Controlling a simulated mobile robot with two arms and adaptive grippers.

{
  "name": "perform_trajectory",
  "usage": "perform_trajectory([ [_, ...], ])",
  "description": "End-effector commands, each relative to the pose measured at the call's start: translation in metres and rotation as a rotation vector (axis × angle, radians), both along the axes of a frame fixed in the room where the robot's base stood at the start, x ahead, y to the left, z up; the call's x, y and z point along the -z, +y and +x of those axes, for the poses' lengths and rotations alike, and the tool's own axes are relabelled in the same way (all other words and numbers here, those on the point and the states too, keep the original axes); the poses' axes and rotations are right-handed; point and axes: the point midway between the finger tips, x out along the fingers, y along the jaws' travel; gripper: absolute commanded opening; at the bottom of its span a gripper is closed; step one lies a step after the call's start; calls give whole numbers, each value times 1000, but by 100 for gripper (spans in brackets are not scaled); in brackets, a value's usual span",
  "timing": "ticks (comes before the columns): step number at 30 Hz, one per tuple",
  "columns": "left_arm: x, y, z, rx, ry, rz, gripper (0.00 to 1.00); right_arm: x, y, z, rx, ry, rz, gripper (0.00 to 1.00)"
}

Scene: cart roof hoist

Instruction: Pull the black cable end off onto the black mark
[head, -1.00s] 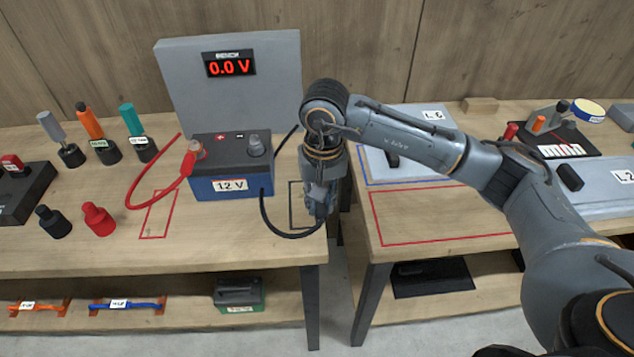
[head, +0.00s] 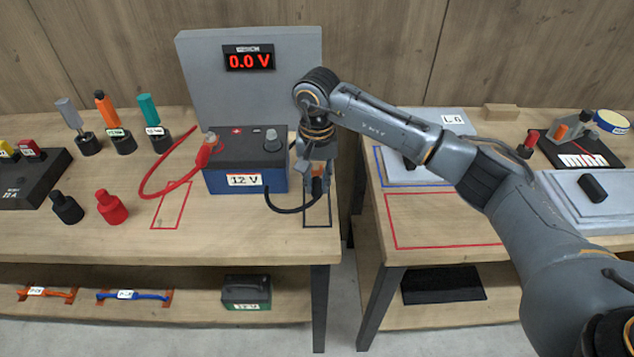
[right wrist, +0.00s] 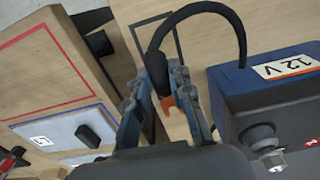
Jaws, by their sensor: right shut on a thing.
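The black cable end (right wrist: 156,68), a black boot with an orange-copper tip, is between the fingers of my right gripper (head: 318,182). In the right wrist view the gripper (right wrist: 165,100) is shut on it. The black cable (head: 290,210) loops from the right side of the blue and grey 12 V battery (head: 240,180) to the gripper. The battery's right post (head: 272,140) is bare. The black mark (head: 317,226), a black outline on the bench, lies right of the battery, below the gripper. Whether the cable end touches the bench is unclear. My left gripper is out of view.
The red cable end (head: 206,152) sits on the battery's left post. A red outline (head: 166,228) is in front of the battery. Black (head: 67,207) and red caps (head: 111,207) stand left. A grey panel (head: 205,85) reading 0.0 V stands behind. A gap separates the second bench (head: 440,225).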

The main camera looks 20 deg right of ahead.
Motion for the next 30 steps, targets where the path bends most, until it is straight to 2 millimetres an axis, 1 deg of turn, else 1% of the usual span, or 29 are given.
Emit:
perform_trajectory([
  [1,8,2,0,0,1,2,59,9,0,0,0,2,-1,0],
  [12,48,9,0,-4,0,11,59,52,0,0,0,1,-1,0],
  [15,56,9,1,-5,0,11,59,60,0,0,1,1,-1,0],
  [19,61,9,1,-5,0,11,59,65,0,0,1,1,-1,0],
  [28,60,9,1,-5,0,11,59,65,0,0,1,2,0,0],
  [29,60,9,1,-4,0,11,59,65,0,0,1,2,0,27],
  [30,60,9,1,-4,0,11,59,65,0,-1,1,2,0,35],
])
